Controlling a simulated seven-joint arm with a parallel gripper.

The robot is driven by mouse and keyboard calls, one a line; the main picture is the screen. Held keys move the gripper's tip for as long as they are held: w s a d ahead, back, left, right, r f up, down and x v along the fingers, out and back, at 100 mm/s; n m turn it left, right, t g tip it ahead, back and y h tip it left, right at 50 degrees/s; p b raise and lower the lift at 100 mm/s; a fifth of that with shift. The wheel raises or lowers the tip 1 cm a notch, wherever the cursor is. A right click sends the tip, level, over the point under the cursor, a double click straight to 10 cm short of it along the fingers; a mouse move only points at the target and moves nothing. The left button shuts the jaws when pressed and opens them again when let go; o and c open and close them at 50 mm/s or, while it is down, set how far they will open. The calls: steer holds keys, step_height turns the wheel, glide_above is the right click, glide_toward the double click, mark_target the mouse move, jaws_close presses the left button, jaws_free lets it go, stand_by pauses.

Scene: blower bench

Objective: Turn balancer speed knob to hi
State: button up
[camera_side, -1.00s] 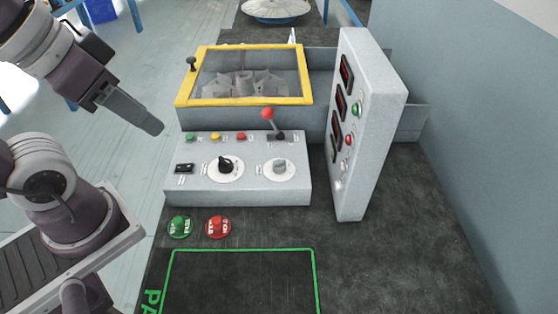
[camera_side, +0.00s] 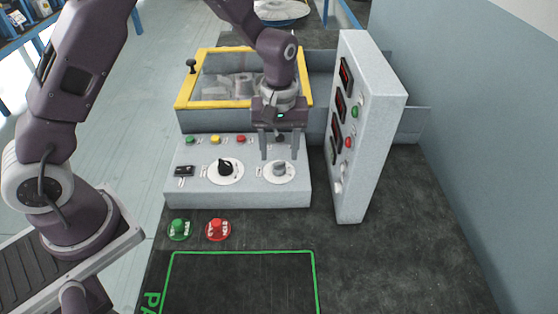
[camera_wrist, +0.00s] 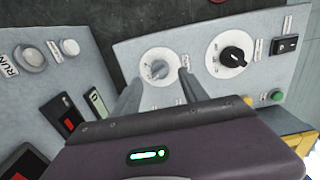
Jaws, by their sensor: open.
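Two knobs sit on white dials on the grey sloped control panel (camera_side: 200,190). The grey knob (camera_side: 279,169) is on the right and the black knob (camera_side: 225,166) on the left. In the wrist view the grey knob (camera_wrist: 158,69) shows between the fingertips, and the black knob (camera_wrist: 234,57) is to the right. The labels are too small to read, so I cannot tell which one is the balancer speed knob. My gripper (camera_side: 280,156) is open, pointing down just above the grey knob. Its fingers (camera_wrist: 160,78) lie on either side of it in the picture; contact cannot be seen.
A tall display panel (camera_side: 365,140) stands close to the right of my gripper. A yellow-framed clear lid (camera_side: 190,90) is behind it. The red-tipped lever is hidden behind my gripper. Green (camera_side: 179,228) and red (camera_side: 217,229) buttons sit in front.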

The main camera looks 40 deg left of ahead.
mark_target(279, 162)
step_height(279, 162, down, 4)
steer(key=shift+f, duration=0.1)
jaws_close()
steer(key=shift+m, duration=0.3)
steer(key=m, duration=0.4)
steer(key=shift+m, duration=2.6)
